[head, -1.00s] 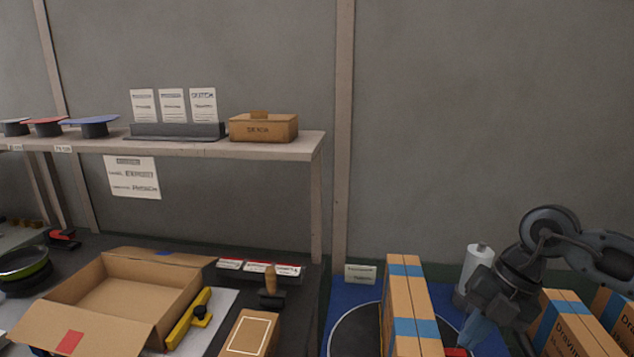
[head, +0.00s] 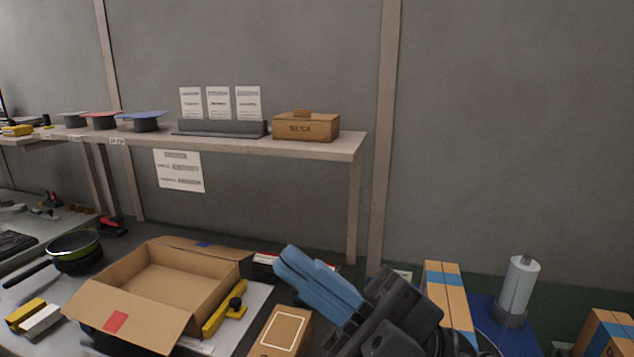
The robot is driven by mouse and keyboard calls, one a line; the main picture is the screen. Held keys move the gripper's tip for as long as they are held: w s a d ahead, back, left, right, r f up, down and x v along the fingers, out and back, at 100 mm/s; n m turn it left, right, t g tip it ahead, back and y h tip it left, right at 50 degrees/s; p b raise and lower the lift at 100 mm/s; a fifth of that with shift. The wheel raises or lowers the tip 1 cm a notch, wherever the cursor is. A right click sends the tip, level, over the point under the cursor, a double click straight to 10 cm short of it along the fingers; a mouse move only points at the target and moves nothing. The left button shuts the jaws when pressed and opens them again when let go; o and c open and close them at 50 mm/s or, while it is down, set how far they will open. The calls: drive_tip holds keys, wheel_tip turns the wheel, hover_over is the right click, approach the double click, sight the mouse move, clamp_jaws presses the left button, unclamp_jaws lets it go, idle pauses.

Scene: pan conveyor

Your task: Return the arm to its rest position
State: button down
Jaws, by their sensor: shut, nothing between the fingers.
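My gripper (head: 300,265) shows at the lower middle of the head view, with its blue fingers pointing up and to the left. The fingers are shut together and nothing is between them. It hangs over the table to the right of the open cardboard box (head: 88,307) and hides part of the labelled items behind it. The rest of my arm runs down and right, out of the bottom of the picture.
A flat brown box (head: 283,331) lies below the gripper, near a yellow tool (head: 222,312). A shelf (head: 330,149) spans behind. A pan (head: 75,252) is at left.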

drive_tip(key=s+d+f+m+t+h, duration=0.5)
drive_tip(key=s+d+f+m+h, duration=0.6)
drive_tip(key=s+m+h, duration=0.25)
drive_tip(key=s+d+f+m+t+h, duration=0.5)
drive_tip(key=s+d+f+m+h, duration=0.65)
drive_tip(key=s+m, duration=0.35)
wheel_tip(320, 180, down, 10)
drive_tip(key=b, duration=1)
drive_tip(key=shift+s+a+f, duration=0.15)
